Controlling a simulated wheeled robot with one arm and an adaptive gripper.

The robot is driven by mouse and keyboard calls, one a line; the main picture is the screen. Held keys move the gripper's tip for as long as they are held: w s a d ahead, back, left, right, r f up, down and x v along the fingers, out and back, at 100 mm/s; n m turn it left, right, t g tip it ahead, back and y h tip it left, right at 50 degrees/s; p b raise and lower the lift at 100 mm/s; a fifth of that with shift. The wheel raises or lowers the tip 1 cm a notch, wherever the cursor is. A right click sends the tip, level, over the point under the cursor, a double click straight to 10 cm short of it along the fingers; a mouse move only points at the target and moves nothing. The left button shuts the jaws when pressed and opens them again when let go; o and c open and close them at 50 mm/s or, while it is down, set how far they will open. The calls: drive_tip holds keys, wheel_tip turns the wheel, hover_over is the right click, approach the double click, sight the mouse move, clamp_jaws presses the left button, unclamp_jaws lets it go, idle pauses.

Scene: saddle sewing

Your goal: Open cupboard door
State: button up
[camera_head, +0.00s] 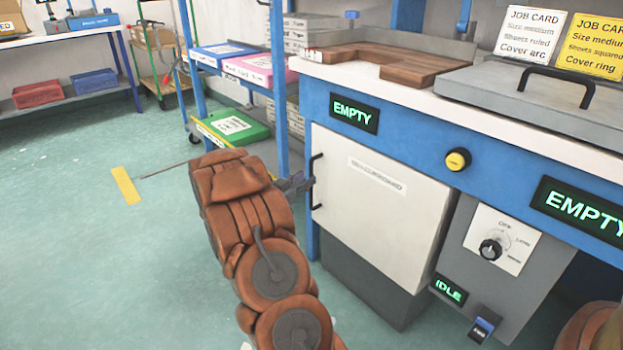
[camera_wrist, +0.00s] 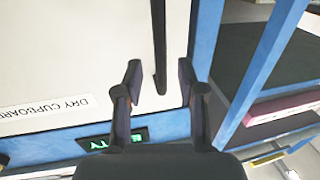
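The cupboard door (camera_head: 375,225) is a white panel with a "DRY CUPBOARD" label, on the front of the blue bench; it looks shut. Its black vertical bar handle (camera_head: 315,182) is at the door's left edge. My gripper (camera_head: 298,183) is just left of the handle, in front of the door. In the wrist view, which is upside down, the door (camera_wrist: 75,50) fills the left side. The handle (camera_wrist: 158,45) runs down into the gap between the two fingers of my gripper (camera_wrist: 161,85). The fingers are apart, with visible room on both sides of the bar.
Above the door are an "EMPTY" display (camera_head: 354,113) and a yellow button (camera_head: 458,159). A control panel with a dial (camera_head: 490,250) stands right of the door. A blue shelf rack (camera_head: 198,70) with trays is behind my arm. Green floor (camera_head: 90,230) is clear at left.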

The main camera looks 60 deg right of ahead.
drive_tip(key=shift+s+d+b, duration=0.15)
drive_tip(key=shift+d+b, duration=0.35)
drive_tip(key=shift+d, duration=1.4)
clamp_jaws()
